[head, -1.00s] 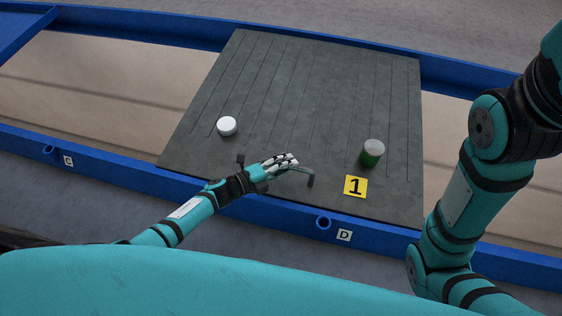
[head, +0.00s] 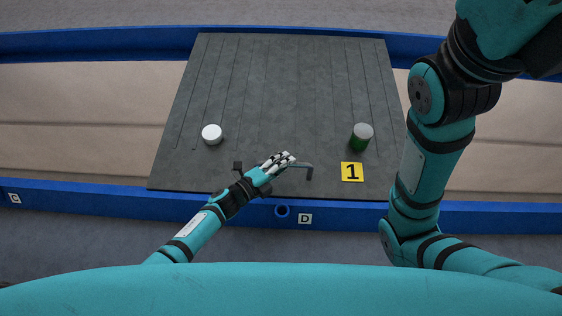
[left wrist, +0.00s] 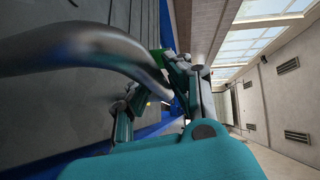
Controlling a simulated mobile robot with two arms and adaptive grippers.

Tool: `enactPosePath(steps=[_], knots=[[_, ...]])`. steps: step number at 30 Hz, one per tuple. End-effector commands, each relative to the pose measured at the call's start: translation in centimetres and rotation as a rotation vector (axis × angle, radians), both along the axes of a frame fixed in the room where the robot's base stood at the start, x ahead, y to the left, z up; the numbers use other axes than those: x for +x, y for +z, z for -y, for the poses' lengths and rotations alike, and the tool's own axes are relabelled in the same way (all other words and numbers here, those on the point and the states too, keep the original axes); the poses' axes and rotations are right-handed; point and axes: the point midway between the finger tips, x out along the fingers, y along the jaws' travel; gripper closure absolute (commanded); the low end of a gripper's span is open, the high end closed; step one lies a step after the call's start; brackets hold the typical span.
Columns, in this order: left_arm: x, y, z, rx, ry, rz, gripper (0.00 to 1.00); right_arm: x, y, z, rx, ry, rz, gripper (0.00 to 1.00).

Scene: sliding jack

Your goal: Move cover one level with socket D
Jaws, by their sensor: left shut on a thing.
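Cover one is the dark grey grooved plate (head: 285,85) with a yellow label "1" (head: 352,172). It lies across the blue-railed channel. A low grey handle (head: 304,165) sits near its front edge. My left gripper (head: 279,162) is shut on this handle; the fingers hide its middle. The left wrist view shows the curved metal bar (left wrist: 95,45) running into the fingers (left wrist: 178,75). My right gripper is out of view.
A white round object (head: 212,134) stands on the cover's left side. A green cylinder with a grey top (head: 361,137) stands on its right side. The "C" label (head: 15,198) is on the front rail (head: 90,197) at far left. Beige channel floor (head: 80,100) shows on both sides.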

Motion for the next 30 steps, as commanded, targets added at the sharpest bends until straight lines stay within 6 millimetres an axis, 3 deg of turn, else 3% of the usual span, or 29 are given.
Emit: enactPosePath(steps=[1, 6, 7, 12, 22, 30], knots=[[-0.6, -0.7, 0.1, 0.011, -0.007, -0.009, 1.00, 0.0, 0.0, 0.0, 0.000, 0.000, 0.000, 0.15], [-0.6, -0.7, 0.1, 0.011, -0.007, -0.009, 1.00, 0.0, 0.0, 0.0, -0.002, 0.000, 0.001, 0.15], [-0.6, -0.7, 0.1, 0.011, -0.007, -0.009, 0.82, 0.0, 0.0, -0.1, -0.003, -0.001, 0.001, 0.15], [-0.5, -0.6, 0.1, 0.008, -0.006, -0.008, 0.60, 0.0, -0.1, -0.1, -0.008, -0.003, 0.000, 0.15], [-0.4, -0.2, -0.3, 0.003, -0.001, -0.004, 0.60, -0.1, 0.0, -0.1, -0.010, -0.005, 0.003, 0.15], [-3.6, 0.3, -3.6, 0.005, -0.002, -0.006, 0.60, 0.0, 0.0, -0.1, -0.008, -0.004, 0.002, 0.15]])
